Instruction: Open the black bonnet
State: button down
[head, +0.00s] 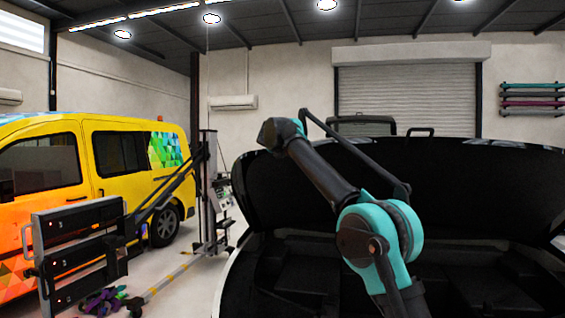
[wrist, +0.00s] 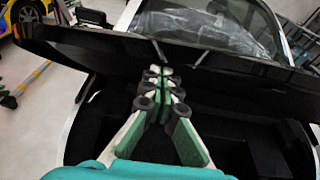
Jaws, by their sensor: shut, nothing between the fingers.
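The black bonnet (head: 480,190) stands raised in the head view, its dark underside facing me and the engine bay (head: 300,275) open below it. In the wrist view the bonnet (wrist: 90,48) shows as a dark band across the upper part, with the windscreen (wrist: 205,25) beyond. My gripper (wrist: 162,72) is shut and empty, its fingertips in front of the bonnet's underside. I cannot tell whether they touch it. In the head view my arm reaches up in front of the bonnet, and the fingers cannot be made out.
A yellow van (head: 100,165) with a coloured pattern stands at the left. A wheeled stand (head: 207,200) with a jointed arm carries a dark panel lamp (head: 80,245) near the left front. Floor shows between the stand and the car. A roller door (head: 405,95) is behind.

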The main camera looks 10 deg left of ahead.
jog(key=shift+w+r, duration=0.6)
